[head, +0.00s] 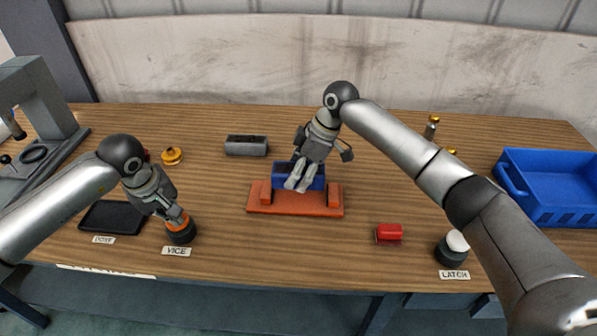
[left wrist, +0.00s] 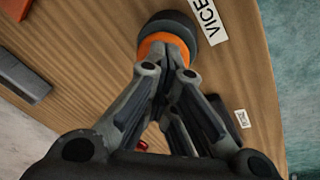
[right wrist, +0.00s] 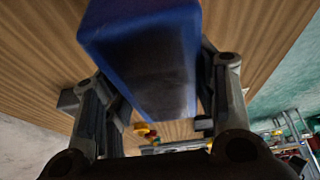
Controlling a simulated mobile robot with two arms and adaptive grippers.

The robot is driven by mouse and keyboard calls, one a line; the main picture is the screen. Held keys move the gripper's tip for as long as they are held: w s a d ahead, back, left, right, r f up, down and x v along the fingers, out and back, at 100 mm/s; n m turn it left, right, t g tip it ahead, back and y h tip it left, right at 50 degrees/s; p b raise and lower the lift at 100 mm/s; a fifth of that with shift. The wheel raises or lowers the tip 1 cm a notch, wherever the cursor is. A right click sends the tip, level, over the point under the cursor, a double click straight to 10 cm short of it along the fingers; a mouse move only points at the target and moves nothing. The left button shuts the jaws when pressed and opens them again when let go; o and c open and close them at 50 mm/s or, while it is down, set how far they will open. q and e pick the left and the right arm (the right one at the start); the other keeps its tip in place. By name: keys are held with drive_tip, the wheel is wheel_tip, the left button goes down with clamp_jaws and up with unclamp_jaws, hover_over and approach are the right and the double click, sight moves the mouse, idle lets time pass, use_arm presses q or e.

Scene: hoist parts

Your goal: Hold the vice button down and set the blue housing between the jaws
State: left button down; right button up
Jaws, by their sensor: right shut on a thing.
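The blue housing (head: 283,180) is in my right gripper (head: 298,180), which is shut on it over the orange-red vice (head: 295,207). The housing appears between the vice's two end jaws, the left one (head: 266,193) and the right one (head: 334,195). I cannot tell whether it rests on the vice base. In the right wrist view the housing (right wrist: 145,60) fills the space between the fingers. My left gripper (head: 181,217) is shut, fingertips together at the orange top of the vice button (head: 180,234). The orange top (left wrist: 160,38) also shows in the left wrist view, at the fingertips.
A grey block (head: 246,146) lies behind the vice. A red block (head: 389,232) and the latch button (head: 452,248) are at the right front, and a blue crate (head: 557,215) stands far right. A black tray (head: 112,217) and a grey press (head: 45,105) are at the left.

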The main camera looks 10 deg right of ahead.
sight(299, 197)
use_arm(q)
drive_tip(key=shift+s+f, duration=0.15)
drive_tip(key=shift+f, duration=0.2)
use_arm(e)
drive_tip(key=shift+f, duration=0.1)
drive_tip(key=shift+f, duration=0.4)
drive_tip(key=shift+f, duration=0.2)
drive_tip(key=shift+f, duration=0.6)
drive_tip(key=shift+f, duration=0.25)
drive_tip(key=shift+f, duration=1)
drive_tip(key=shift+f, duration=0.15)
idle(0.6)
drive_tip(key=o, duration=1.4)
